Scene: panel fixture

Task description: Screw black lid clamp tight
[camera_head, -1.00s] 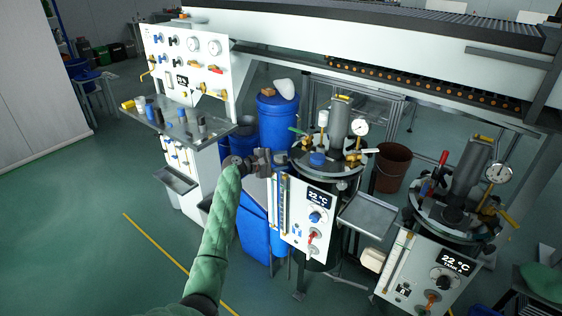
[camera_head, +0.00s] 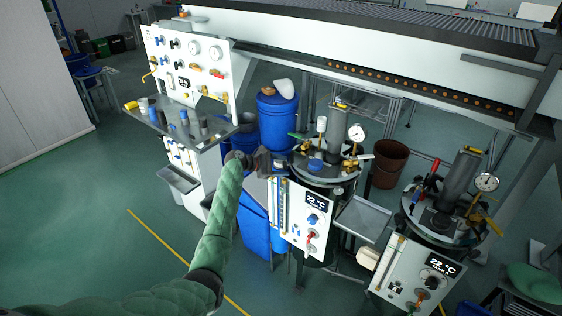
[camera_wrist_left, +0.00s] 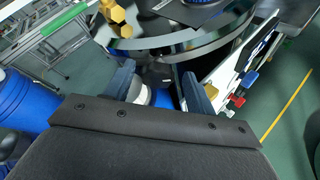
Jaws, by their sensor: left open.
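The near pressure vessel has a round metal lid (camera_head: 325,172) with a grey cylinder, gauge and valves on top. My left gripper (camera_head: 280,163) is at the left edge of this lid, just above the white control panel (camera_head: 302,218). In the left wrist view the lid rim (camera_wrist_left: 185,42) crosses the top. My open fingers (camera_wrist_left: 160,88) point at the side below the rim. A dark piece (camera_wrist_left: 158,74), possibly the black lid clamp, shows between the fingers, apparently untouched. Its exact shape is unclear. My right gripper is out of view.
A second vessel (camera_head: 440,225) with gauge and panel stands at right. Blue barrels (camera_head: 276,122) stand behind my gripper. A metal side tray (camera_head: 362,218) juts out right of the panel. A brown bucket (camera_head: 388,163) is behind. Floor at left is clear.

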